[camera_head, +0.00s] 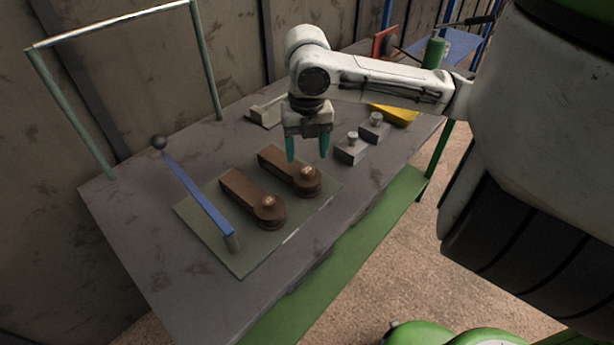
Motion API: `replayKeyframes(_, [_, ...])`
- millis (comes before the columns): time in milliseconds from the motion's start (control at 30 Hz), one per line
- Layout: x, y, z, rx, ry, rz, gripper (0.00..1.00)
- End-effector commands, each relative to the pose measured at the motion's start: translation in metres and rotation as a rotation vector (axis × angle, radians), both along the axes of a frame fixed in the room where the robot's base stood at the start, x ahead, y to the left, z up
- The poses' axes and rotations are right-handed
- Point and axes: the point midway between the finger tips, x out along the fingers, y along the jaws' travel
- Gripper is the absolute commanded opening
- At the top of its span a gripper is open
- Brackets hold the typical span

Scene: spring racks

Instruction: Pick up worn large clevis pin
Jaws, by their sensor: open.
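Two brown, rusty-looking arms lie on a flat green-grey plate (240,259) on the table. The nearer arm (240,188) has a round end with a pale pin head (268,201) standing in it. The farther arm (281,160) has a similar pin head (308,172) in its round end. I cannot tell by look which pin is the worn large clevis pin. My gripper (307,150) points down with its two teal fingers apart and nothing between them. In the picture it is just above the farther arm's pin, apparently clear of it.
Two grey blocks with pins, one nearer (351,150) and one farther (375,129), stand right of the plate. A blue lever (197,195) with a dark knob rises at the left. A yellow item (398,115) lies behind. The table's (140,240) front left is bare.

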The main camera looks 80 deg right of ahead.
Motion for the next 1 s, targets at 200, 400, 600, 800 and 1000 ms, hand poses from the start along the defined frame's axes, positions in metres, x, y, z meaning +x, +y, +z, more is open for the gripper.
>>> replayKeyframes(200, [-0.002,0.004,-0.030,0.003,0.001,-0.001,0.64])
replayKeyframes(400, [-0.002,0.004,-0.048,0.001,0.000,-0.001,0.64])
replayKeyframes(600, [-0.002,0.003,-0.049,-0.001,0.000,0.000,0.64])
replayKeyframes(800, [-0.002,0.003,-0.048,-0.001,0.000,0.000,0.48])
replayKeyframes(1000, [-0.002,0.003,-0.048,0.000,0.000,0.000,0.29])
